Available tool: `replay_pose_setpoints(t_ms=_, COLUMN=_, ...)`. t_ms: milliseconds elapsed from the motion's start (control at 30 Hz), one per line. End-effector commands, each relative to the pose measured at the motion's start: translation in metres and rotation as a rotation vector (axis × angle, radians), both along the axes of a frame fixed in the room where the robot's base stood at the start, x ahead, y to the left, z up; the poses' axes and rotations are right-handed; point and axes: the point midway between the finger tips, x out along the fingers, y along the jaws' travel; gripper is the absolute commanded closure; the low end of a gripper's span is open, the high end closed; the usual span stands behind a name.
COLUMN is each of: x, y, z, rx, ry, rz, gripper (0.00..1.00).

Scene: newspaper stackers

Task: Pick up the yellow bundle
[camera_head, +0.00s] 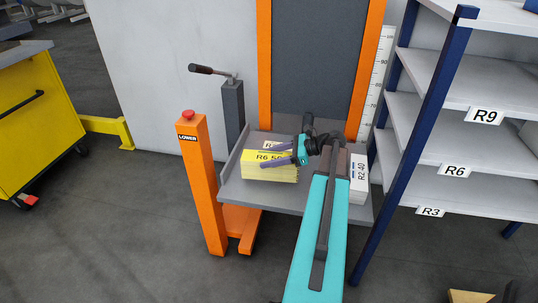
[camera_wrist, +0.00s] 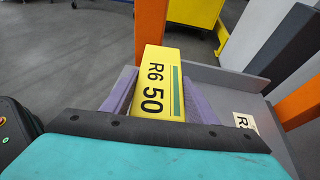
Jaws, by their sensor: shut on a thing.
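The yellow bundle (camera_head: 270,169) is a stack with the label "R6 50" on top, at the left part of the grey tray (camera_head: 235,188). My gripper (camera_head: 279,153) has purple fingers and reaches it from the right. In the wrist view the yellow bundle (camera_wrist: 160,85) sits between the two purple fingers (camera_wrist: 160,100), one along each side. The fingers are shut on it. The bundle appears to be on the tray or just above it; I cannot tell which. Its near end is hidden behind the dark edge of my wrist.
A white bundle labelled "R2 40" (camera_head: 359,178) lies at the tray's right. A blue-post shelf rack (camera_head: 420,110) with labels R9, R6 and R3 stands at right. An orange post with a red button (camera_head: 200,180) stands left of the tray. A yellow cart (camera_head: 40,110) is far left.

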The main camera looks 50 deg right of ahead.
Motion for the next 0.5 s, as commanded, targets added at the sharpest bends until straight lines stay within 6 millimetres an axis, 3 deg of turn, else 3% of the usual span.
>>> replay_pose_setpoints(t_ms=500, x=-0.044, y=0.043, z=0.009, rx=0.001, ry=-0.006, rz=-0.001, gripper=1.0)
